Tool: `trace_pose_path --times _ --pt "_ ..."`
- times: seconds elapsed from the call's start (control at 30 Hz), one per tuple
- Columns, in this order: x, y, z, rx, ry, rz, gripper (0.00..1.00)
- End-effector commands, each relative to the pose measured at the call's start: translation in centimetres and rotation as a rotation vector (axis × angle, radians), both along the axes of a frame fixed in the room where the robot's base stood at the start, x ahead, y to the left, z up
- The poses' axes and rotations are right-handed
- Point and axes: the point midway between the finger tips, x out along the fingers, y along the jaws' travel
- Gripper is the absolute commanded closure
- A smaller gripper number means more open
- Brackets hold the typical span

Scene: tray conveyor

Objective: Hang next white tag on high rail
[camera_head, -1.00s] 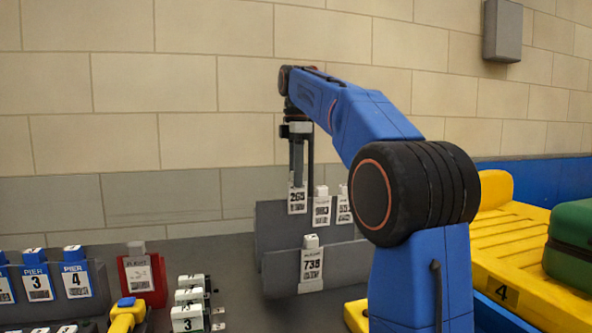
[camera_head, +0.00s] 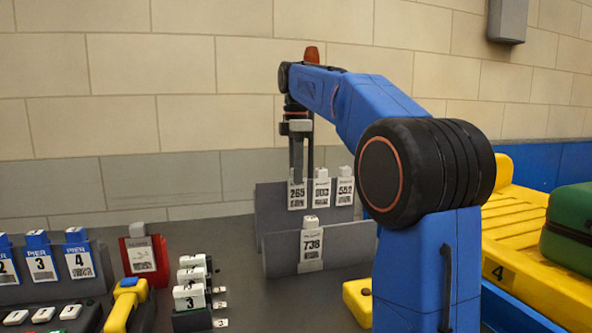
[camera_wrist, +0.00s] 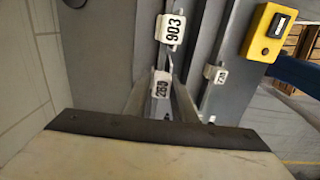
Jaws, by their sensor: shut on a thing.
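My gripper (camera_head: 298,172) points down at the back, high rail (camera_head: 268,215), shut on the white tag 265 (camera_head: 297,195). That tag is at the left end of the rail, level with white tags 903 (camera_head: 321,194) and 552 (camera_head: 345,191) hanging to its right. It appears to sit over the rail edge. In the wrist view, tag 265 (camera_wrist: 160,84) lies between the fingers, with tag 903 (camera_wrist: 171,29) beyond it. Another white tag, 738 (camera_head: 311,249), hangs on the lower front rail (camera_head: 285,262).
At left are a holder with blue pier tags (camera_head: 78,260), a red tag holder (camera_head: 145,262), a yellow-handled device (camera_head: 125,300) and a stand of white tags (camera_head: 190,298). A yellow tray (camera_head: 520,235) with a green case (camera_head: 570,235) is at right. A wall stands behind the rails.

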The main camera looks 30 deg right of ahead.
Motion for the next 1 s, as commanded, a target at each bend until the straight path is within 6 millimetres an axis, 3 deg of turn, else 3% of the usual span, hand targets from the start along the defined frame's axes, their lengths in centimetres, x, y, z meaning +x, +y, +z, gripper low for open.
trace_pose_path --times 0.2,0.23,0.3,0.33,0.67,1.0 --pt "0.0 0.0 0.0 0.000 0.000 0.000 1.00" --pt "0.0 0.0 0.0 0.000 0.000 0.000 0.74" --pt "0.0 0.0 0.0 0.000 0.000 0.000 0.57" --pt "0.0 0.0 0.0 0.000 0.000 0.000 0.54" --pt "0.0 0.0 0.3 0.000 -0.001 0.000 0.54" --pt "0.1 0.0 4.7 -0.001 -0.003 0.000 0.54"
